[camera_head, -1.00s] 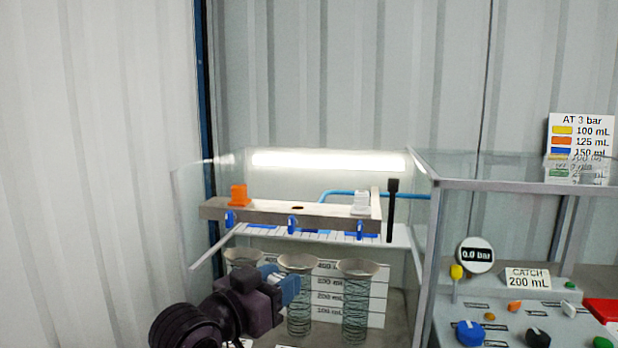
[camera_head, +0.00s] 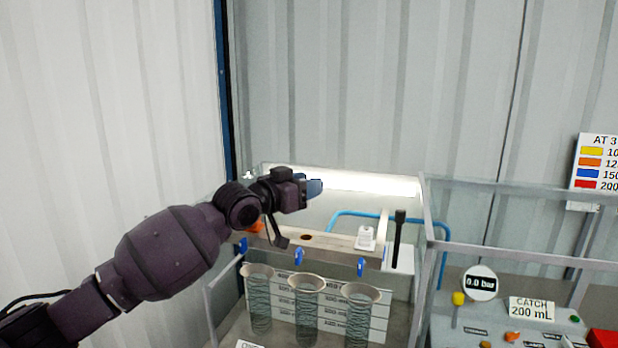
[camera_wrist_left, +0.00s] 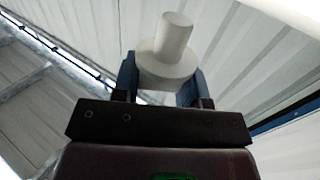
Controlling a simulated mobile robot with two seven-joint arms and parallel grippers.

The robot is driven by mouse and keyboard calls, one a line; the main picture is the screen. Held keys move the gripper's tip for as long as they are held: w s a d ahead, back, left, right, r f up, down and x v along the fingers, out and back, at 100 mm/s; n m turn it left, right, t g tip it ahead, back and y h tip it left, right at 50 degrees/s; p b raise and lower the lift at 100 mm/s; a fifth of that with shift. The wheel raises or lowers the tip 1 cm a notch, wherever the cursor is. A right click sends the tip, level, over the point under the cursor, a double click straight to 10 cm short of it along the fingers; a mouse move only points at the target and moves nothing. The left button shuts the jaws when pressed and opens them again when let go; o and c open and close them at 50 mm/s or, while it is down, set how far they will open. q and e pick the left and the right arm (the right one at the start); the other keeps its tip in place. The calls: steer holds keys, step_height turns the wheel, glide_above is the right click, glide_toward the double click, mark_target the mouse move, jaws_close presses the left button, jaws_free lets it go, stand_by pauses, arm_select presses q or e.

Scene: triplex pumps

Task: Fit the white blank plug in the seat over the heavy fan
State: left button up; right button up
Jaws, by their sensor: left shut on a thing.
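My left gripper (camera_head: 314,188) reaches in from the left, above the rail (camera_head: 335,243) in the glass-walled case. In the left wrist view its two blue fingers (camera_wrist_left: 158,82) are shut on a white plug (camera_wrist_left: 172,50) with a round flange and a stubby post. The plug is hidden in the head view. The rail holds an orange piece (camera_head: 256,227), partly behind my arm, an open dark seat (camera_head: 306,237) in the middle, and a white piece (camera_head: 366,237) at the right. The heavy fan cannot be told apart. My right gripper is out of view.
Several funnel-topped measuring tubes (camera_head: 307,284) stand under the rail. A black upright handle (camera_head: 399,232) and a blue hose (camera_head: 350,213) are near the rail's right end. A glass panel and frame post (camera_head: 428,240) bound the case at the right.

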arm_select(q)
steer(key=shift+s+r+p, duration=0.1)
steer(key=shift+p, duration=0.2)
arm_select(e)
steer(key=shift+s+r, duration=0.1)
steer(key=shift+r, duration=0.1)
arm_select(q)
steer(key=shift+f+b, duration=1)
steer(key=shift+f, duration=1.9)
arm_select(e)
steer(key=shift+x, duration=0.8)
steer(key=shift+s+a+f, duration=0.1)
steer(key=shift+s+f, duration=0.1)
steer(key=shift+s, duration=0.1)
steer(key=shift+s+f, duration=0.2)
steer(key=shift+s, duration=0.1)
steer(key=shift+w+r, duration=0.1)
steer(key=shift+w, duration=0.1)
arm_select(q)
steer(key=shift+f, duration=0.1)
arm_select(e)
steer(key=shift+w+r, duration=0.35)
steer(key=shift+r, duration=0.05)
